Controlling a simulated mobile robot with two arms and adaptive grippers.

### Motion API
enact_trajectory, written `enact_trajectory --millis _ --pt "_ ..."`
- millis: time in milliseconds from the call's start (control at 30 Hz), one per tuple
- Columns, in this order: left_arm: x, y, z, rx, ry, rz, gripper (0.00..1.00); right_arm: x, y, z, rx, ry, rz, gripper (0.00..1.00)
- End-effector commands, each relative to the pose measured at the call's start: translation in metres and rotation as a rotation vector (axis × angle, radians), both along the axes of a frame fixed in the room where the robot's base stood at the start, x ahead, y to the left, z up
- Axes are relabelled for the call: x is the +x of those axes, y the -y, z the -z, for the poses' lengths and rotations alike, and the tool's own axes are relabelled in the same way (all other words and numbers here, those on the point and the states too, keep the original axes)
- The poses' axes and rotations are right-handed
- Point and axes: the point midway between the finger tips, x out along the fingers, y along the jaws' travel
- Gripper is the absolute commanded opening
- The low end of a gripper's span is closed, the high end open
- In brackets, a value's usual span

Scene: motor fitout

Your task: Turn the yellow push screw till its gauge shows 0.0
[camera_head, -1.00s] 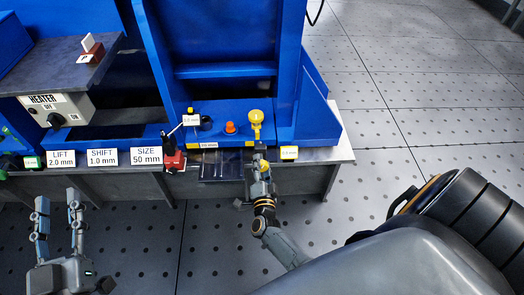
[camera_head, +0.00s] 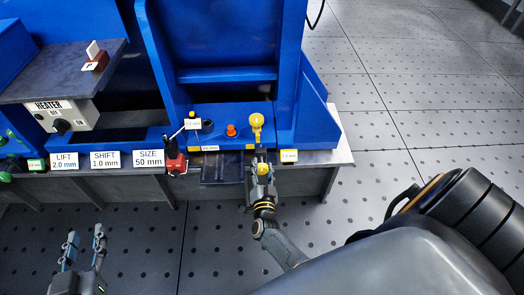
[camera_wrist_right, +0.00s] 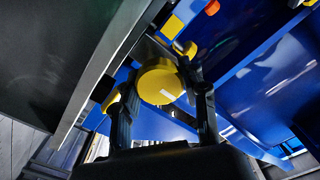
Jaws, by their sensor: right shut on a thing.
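The yellow push screw shows as a round yellow knob (camera_wrist_right: 160,82) in the right wrist view, between the fingers of my right gripper (camera_wrist_right: 168,84). In the head view the right gripper (camera_head: 260,158) is at the front edge of the blue machine, shut on the knob, which it partly hides. A small yellow-edged gauge (camera_head: 289,156) sits just right of it; its digits are too small to read. My left gripper (camera_head: 86,236) is open and empty, low at the left, away from the machine.
A yellow round-headed part (camera_head: 256,121) and an orange knob (camera_head: 231,130) stand on the blue base behind. A red lever part (camera_head: 175,160) and white label plates (camera_head: 105,160) line the bench edge to the left. The floor at right is clear.

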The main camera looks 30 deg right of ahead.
Motion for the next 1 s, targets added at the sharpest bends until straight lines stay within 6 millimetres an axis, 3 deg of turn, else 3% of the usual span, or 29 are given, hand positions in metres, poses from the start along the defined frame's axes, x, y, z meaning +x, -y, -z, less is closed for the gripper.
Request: enact_trajectory --millis 167,200,300,733,1000 --pt "0.0 0.0 0.0 0.0 0.001 0.0 0.37 0.001 -0.002 0.001 0.003 -0.001 -0.003 0.12" --pt "0.0 0.0 0.0 0.0 0.001 0.0 0.37 0.001 -0.002 0.001 0.003 -0.001 -0.003 0.47" --pt "0.0 0.0 0.0 0.0 0.001 -0.001 0.37 0.001 -0.002 0.001 0.003 -0.001 -0.003 0.67" --pt "0.0 0.001 0.005 -0.001 0.001 0.002 0.37 0.0 0.0 0.002 0.052 0.032 -0.001 0.67" --pt "0.0 0.0 0.036 0.0 0.001 0.001 0.37 -0.001 0.001 0.008 0.43 0.266 -0.004 0.67"
